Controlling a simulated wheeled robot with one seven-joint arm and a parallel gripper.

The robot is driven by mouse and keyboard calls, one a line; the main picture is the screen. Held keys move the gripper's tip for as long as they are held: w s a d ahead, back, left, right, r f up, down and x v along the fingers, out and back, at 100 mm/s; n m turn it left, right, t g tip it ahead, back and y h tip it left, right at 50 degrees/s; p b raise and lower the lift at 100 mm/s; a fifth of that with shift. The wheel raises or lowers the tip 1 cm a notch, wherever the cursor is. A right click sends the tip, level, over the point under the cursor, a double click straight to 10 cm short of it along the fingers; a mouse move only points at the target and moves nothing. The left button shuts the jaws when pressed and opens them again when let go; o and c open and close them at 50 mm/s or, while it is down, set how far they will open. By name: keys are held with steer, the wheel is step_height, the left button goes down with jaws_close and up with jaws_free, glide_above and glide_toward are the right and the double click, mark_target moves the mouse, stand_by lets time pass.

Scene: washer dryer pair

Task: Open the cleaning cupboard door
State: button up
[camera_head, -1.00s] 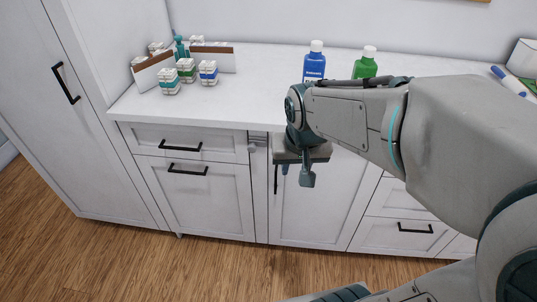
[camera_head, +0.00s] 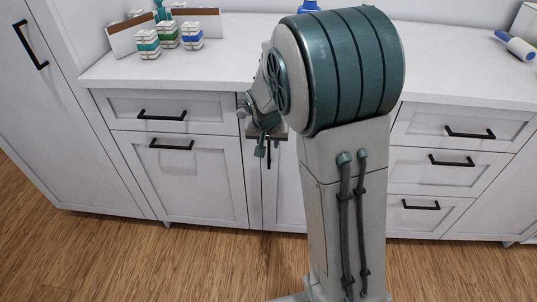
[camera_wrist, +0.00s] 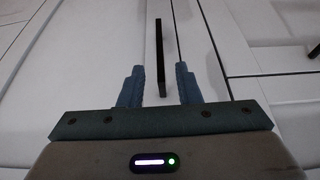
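A white cupboard door (camera_head: 284,200) under the counter, with a vertical black bar handle (camera_head: 268,155), is partly hidden behind my arm. The door looks closed. My gripper (camera_head: 262,148) hangs in front of the door's upper left part, by the handle. In the wrist view my gripper (camera_wrist: 160,82) is open, its two blue fingers apart. The black handle (camera_wrist: 159,50) shows upright between them, nearer the right finger. I see no contact, and cannot tell how far the fingertips reach along its depth.
A tall white cabinet (camera_head: 50,110) with a black handle stands at the left. Drawers (camera_head: 455,175) flank the door, with horizontal handles. The countertop (camera_head: 225,60) holds small jars (camera_head: 148,44) and a lint roller (camera_head: 515,45). The wooden floor (camera_head: 200,260) in front looks clear.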

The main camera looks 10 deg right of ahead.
mark_target(269, 150)
steer(key=b+x, duration=0.1)
steer(key=x, duration=0.6)
steer(key=shift+w+f, duration=0.2)
steer(key=shift+f, duration=0.05)
jaws_close()
